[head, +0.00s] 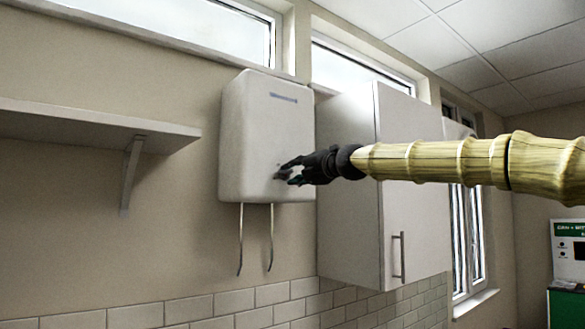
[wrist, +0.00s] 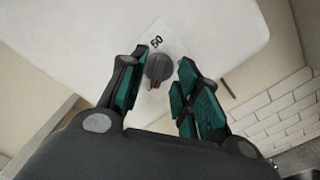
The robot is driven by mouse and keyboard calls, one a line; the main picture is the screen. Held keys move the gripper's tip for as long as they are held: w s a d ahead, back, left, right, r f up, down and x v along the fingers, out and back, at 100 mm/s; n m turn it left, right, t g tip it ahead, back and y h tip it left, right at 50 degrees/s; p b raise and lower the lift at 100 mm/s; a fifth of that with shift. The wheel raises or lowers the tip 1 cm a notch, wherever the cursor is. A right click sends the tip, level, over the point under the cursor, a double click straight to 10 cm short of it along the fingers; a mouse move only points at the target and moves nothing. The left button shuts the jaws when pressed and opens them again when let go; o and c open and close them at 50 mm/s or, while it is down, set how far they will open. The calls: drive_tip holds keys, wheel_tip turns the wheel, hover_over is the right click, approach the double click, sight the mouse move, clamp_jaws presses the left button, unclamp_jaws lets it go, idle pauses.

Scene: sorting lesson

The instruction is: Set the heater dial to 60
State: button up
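The white wall heater (head: 262,140) hangs in the middle of the head view. Its grey dial (wrist: 158,68) shows in the wrist view, with a small reddish mark near its lower edge. A label reading "50" (wrist: 156,42) sits just above the dial in that view. My gripper (head: 284,172) is at the heater's lower right front in the head view, hiding the dial there. In the wrist view my gripper (wrist: 162,64) is open, with one teal-padded finger on each side of the dial. Gaps show between the fingers and the dial.
A white cabinet (head: 350,190) hangs right beside the heater, under my arm. A shelf (head: 90,125) with a bracket is on the wall at left. Two pipes (head: 271,240) run down below the heater. White wall tiles (wrist: 275,118) show lower right.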

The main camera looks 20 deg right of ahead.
drive_tip(key=shift+w+a, duration=0.25)
drive_tip(key=shift+w, duration=0.45)
clamp_jaws()
